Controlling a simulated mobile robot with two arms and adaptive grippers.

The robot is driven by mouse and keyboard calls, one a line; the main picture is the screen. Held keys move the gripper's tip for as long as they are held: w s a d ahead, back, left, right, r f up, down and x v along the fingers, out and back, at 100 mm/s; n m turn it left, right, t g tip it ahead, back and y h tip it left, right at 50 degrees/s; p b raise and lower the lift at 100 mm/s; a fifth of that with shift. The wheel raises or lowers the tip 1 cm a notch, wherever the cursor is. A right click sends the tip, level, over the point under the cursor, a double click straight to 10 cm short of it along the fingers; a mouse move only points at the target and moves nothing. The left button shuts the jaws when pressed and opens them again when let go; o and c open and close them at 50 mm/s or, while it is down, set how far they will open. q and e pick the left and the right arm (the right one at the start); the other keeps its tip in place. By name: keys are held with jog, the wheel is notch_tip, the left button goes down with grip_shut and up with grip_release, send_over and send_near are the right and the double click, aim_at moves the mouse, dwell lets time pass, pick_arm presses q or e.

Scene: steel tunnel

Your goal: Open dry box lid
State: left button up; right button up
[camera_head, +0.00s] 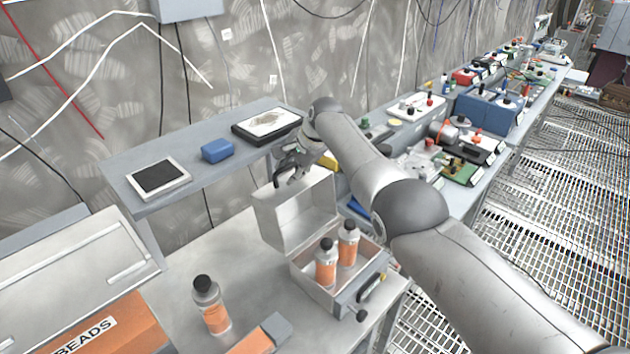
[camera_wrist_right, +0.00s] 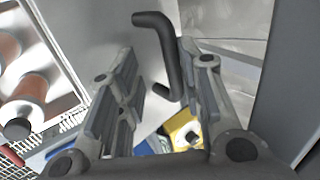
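The dry box (camera_head: 315,287) is a light grey metal box on the near bench. Its lid (camera_head: 297,212) stands raised at the back of the box, roughly upright. Two orange bottles with dark caps (camera_head: 326,265) (camera_head: 348,243) stand inside; orange bottles also show at the left of the right wrist view (camera_wrist_right: 25,92). My right gripper (camera_head: 292,168) is at the top of the lid. In the right wrist view its fingers (camera_wrist_right: 157,75) are apart, with the lid's black bent handle (camera_wrist_right: 168,50) between them, close to the right finger. My left gripper is not in view.
An orange bottle (camera_head: 211,305) stands left of the box. An orange BEADS box (camera_head: 105,330) and a grey case (camera_head: 70,265) fill the lower left. A shelf behind holds a tablet (camera_head: 159,178), blue block (camera_head: 217,151) and dark-framed tray (camera_head: 267,124). Benches with equipment run right.

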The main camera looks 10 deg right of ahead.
jog(key=shift+s+d+r, duration=0.15)
jog(key=shift+r, duration=0.05)
jog(key=shift+s+d, duration=0.3)
jog(key=shift+s, duration=0.05)
jog(key=s+d, duration=0.6)
jog(key=s, duration=0.3)
jog(key=shift+d, duration=0.3)
jog(key=shift+c, duration=0.2)
